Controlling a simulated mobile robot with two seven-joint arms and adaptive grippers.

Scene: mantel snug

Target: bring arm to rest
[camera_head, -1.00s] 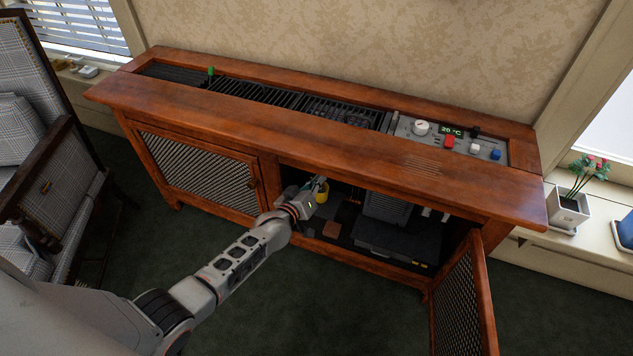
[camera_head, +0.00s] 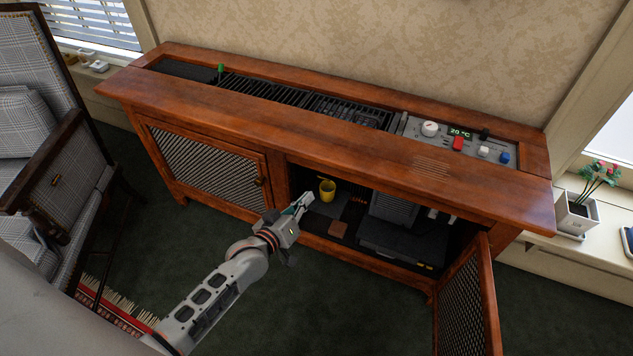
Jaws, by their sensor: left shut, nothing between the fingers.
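My left arm comes in from the lower left, and its gripper (camera_head: 301,202) is shut and empty in front of the open cabinet (camera_head: 330,125). My right gripper is not in view.
The cabinet's right door (camera_head: 462,305) stands open towards me; the left door (camera_head: 205,165) is shut. Inside are a dark box (camera_head: 400,240) and a small brown block (camera_head: 338,229). A plaid armchair (camera_head: 40,130) stands at the left.

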